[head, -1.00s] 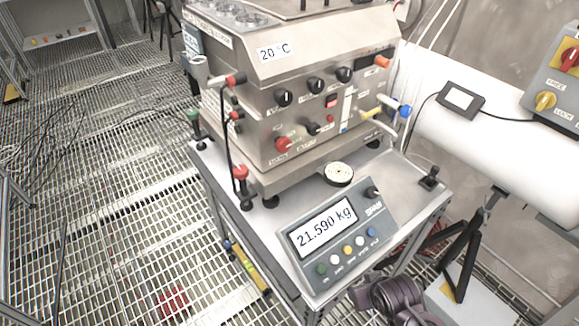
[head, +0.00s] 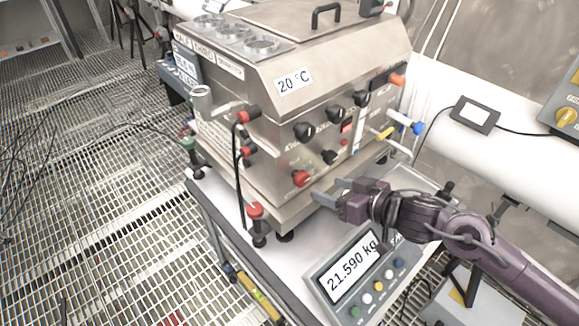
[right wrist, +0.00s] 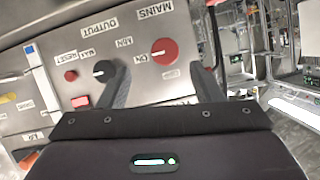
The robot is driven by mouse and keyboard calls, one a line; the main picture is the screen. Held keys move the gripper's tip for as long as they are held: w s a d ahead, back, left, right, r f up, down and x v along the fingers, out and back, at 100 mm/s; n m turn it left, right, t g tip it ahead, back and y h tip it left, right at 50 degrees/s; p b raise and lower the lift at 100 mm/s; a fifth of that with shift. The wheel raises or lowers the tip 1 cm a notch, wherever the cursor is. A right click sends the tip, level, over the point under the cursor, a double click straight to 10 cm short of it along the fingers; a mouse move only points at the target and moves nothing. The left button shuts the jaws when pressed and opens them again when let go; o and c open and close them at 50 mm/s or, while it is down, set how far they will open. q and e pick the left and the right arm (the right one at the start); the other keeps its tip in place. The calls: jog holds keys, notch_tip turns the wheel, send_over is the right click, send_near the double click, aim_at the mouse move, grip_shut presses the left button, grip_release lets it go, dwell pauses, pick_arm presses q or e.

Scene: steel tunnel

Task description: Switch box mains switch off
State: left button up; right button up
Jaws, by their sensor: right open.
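The steel switch box (head: 290,130) stands on a white-topped cart. Its mains switch is a red knob (head: 301,178) low on the front panel. In the right wrist view the mains knob (right wrist: 165,52) is under an upside-down MAINS label, with a pale mark on its left side towards the word ON. My right gripper (head: 327,191) is open and empty, just in front of the panel, a little right of and below the knob. In the right wrist view the knob shows between the two fingers, beyond their tips; contact cannot be told. My left gripper is not in view.
A black output knob (right wrist: 103,71) is close to one finger, and a small red reset button (right wrist: 70,76) is beyond it. A scale display (head: 352,272) reading 21.590 kg sits below my right arm. A red-topped post (head: 256,212) and cable stand at the box's left corner.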

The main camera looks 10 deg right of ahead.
aim_at(305, 180)
jog(key=shift+w+a+f+y+p, duration=0.15)
jog(key=shift+w+a+p, duration=0.1)
jog(key=shift+w+a, duration=0.35)
jog(key=shift+w+a+f+y+p, duration=0.1)
jog(key=shift+w+a+y+p, duration=0.1)
jog(key=shift+w+a, duration=0.4)
jog(key=x, duration=0.3)
jog(key=shift+w+a+f, duration=0.15)
jog(key=shift+w+f, duration=0.1)
jog(key=shift+w, duration=0.05)
jog(key=shift+w+a, duration=0.1)
jog(key=shift+f, duration=0.1)
jog(key=c, duration=0.7)
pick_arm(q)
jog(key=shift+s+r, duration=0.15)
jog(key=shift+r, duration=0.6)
pick_arm(e)
jog(key=shift+c, duration=1.4)
